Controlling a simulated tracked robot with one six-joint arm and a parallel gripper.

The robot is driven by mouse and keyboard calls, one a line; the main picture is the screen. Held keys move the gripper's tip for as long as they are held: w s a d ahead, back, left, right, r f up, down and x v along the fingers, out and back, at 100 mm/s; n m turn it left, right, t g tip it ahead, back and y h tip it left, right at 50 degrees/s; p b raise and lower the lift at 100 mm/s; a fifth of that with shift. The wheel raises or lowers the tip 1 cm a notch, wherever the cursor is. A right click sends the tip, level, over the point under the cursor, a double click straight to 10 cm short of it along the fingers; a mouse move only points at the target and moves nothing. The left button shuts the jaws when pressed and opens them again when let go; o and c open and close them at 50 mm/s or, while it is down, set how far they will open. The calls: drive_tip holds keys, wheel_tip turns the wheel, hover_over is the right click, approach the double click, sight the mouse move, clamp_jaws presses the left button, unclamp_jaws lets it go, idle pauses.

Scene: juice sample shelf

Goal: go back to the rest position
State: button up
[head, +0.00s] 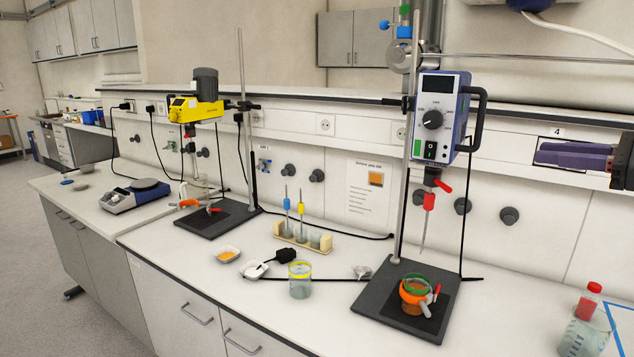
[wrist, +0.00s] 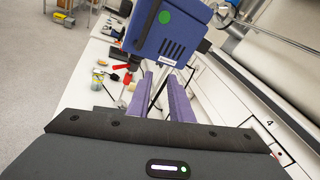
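My gripper (head: 540,153) reaches in from the right edge of the head view, its purple fingers pointing left, above the bench and in front of the back wall. In the wrist view the two fingers (wrist: 160,92) stand apart with a gap between them. Nothing shows held in the gap. The blue overhead stirrer (head: 441,115) hangs on its stand to the left of my gripper. Its back (wrist: 166,35) fills the upper middle of the wrist view, beyond the fingertips, and partly hides the bench.
Below the stirrer, an orange-clamped beaker (head: 412,306) stands on the dark stand base (head: 375,298). A yellow stirrer (head: 195,109) is farther left.

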wheel_tip(320, 180, down, 11)
drive_tip(key=n+g+h, duration=0.2)
drive_tip(key=h, duration=0.1)
drive_tip(key=s+a+f+n+g+h, duration=0.3)
drive_tip(key=s+a+f+n+g, duration=0.3)
drive_tip(key=a+f, duration=0.5)
drive_tip(key=s+a+f+n+h, duration=0.2)
drive_tip(key=s+a+f+n, duration=0.3)
drive_tip(key=s+a+n, duration=0.3)
drive_tip(key=s+a+f+n+h, duration=0.2)
drive_tip(key=s+a+f+n, duration=0.3)
drive_tip(key=s+a+n, duration=0.4)
drive_tip(key=shift+s+a, duration=1.45)
drive_tip(key=shift+a, duration=0.75)
